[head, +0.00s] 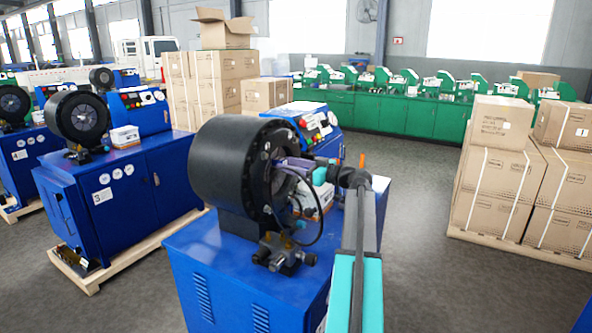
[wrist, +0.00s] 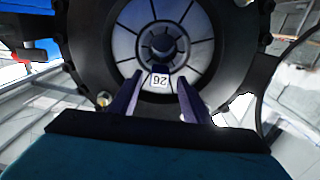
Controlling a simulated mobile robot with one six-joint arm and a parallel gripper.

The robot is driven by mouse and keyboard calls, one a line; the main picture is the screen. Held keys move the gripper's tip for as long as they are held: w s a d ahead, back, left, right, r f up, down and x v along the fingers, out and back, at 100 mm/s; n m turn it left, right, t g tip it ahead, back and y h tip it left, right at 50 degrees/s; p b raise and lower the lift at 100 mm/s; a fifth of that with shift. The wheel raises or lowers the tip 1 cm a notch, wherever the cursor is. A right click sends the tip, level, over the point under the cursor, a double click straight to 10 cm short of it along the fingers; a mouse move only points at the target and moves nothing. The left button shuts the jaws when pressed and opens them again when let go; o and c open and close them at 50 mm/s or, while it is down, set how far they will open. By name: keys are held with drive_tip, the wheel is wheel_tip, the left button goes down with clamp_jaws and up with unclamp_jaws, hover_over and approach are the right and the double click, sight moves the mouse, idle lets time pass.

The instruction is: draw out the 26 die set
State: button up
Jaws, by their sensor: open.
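The 26 die set (wrist: 133,38) sits in the round black crimper head (wrist: 85,62) in the wrist view. It is a ring of pale grey segments around a dark centre, with a white label reading 26 upside down at its lower edge. My gripper (wrist: 156,82) is open, its two purple fingers pointing at the die face on either side of the label. I cannot tell whether the fingertips touch it. In the head view my gripper (head: 281,166) is at the front of the nearest crimper head (head: 228,162); the die face is hidden there.
The nearest blue crimper cabinet (head: 240,275) stands below my arm, with a small valve fitting (head: 283,252) and a hose under the head. Crimper 3 (head: 115,185) is to the left. Strapped cartons (head: 505,180) stand at right. Grey floor (head: 415,190) lies clear between.

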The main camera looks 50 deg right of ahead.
drive_tip(key=shift+b+x, duration=0.65)
drive_tip(key=shift+x, duration=0.8)
drive_tip(key=shift+c, duration=0.5)
clamp_jaws()
drive_tip(key=shift+r, duration=0.15)
drive_tip(key=shift+s+d+b, duration=0.2)
drive_tip(key=shift+s+b, duration=0.3)
drive_tip(key=shift+s, duration=0.15)
drive_tip(key=shift+s+d, duration=0.1)
drive_tip(key=shift+s, duration=0.2)
drive_tip(key=shift+b+v, duration=0.7)
drive_tip(key=shift+v, duration=0.35)
